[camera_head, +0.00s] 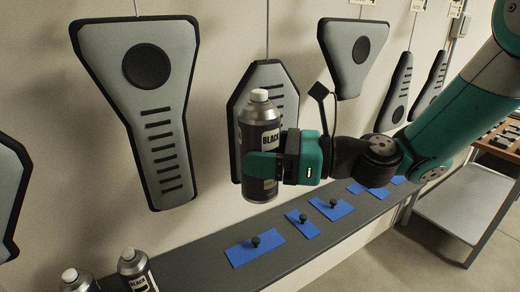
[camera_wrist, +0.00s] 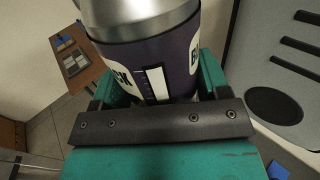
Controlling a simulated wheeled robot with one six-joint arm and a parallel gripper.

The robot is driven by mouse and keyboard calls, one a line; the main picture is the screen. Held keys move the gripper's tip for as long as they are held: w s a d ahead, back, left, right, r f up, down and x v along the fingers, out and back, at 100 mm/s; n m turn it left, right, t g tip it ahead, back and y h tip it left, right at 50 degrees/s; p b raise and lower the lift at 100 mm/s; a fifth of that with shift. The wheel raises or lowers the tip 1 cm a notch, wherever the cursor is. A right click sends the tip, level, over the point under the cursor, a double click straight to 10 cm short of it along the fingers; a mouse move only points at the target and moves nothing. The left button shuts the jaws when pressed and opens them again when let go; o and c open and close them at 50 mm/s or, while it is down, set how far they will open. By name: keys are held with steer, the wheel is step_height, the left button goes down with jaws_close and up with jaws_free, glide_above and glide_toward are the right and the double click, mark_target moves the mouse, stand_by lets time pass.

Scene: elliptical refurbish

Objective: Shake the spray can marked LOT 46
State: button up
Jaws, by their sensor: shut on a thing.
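A dark spray can (camera_head: 260,140) with a silver shoulder, white cap and a label reading BLACK is held upright in the head view. My gripper (camera_head: 266,165) is shut around its middle. The can is in the air above the grey shelf, in front of a hanging grey panel. In the wrist view the can (camera_wrist: 165,60) fills the top between the teal fingers (camera_wrist: 150,85). A lot number cannot be read on it. Two more spray cans, one (camera_head: 138,270) and another (camera_head: 76,281), stand at the bottom left, partly cut off by the frame.
Several grey panels with black edges, such as a large one (camera_head: 150,110), hang on the wall. The shelf (camera_head: 205,268) below bears blue pads (camera_head: 255,249) with black knobs. A grey metal table (camera_head: 455,210) stands at the right. The air left of the can is free.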

mark_target(263, 101)
steer(key=r, duration=0.8)
steer(key=shift+s+r, duration=0.25)
steer(key=shift+s, duration=0.15)
steer(key=f, duration=0.8)
steer(key=shift+w, duration=0.4)
steer(key=shift+s+r, duration=0.25)
steer(key=shift+w, duration=0.1)
